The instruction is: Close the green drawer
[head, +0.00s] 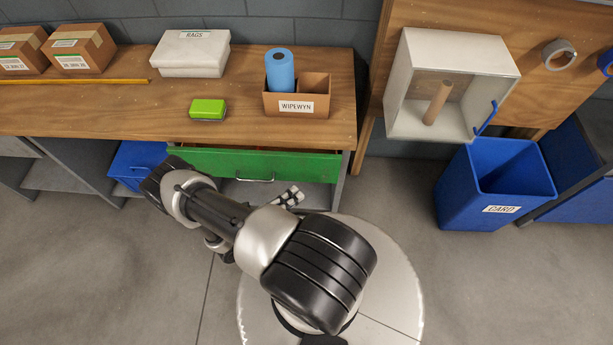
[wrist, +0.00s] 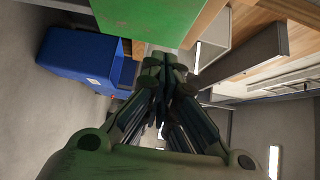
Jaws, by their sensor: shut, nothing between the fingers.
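The green drawer (head: 250,164) is under the wooden workbench. Its front stands out from the bench edge, with a narrow strip of its inside showing above it, so it is partly open. A pale bar handle (head: 255,181) is on its front. In the wrist view the green drawer front (wrist: 155,18) fills the top middle. My gripper (wrist: 165,65) is shut and empty, its fingertips close by the green panel's edge. I cannot tell whether they touch. In the head view my gripper (head: 290,197) shows small, in front of and below the drawer's right part, partly hidden by my arm.
On the workbench (head: 150,112) are a green box (head: 208,109), a white rags box (head: 191,54) and a cardboard holder (head: 297,97) with a blue roll. A blue bin (head: 495,185) stands right; another blue container (head: 135,165) is under the bench. Floor between is clear.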

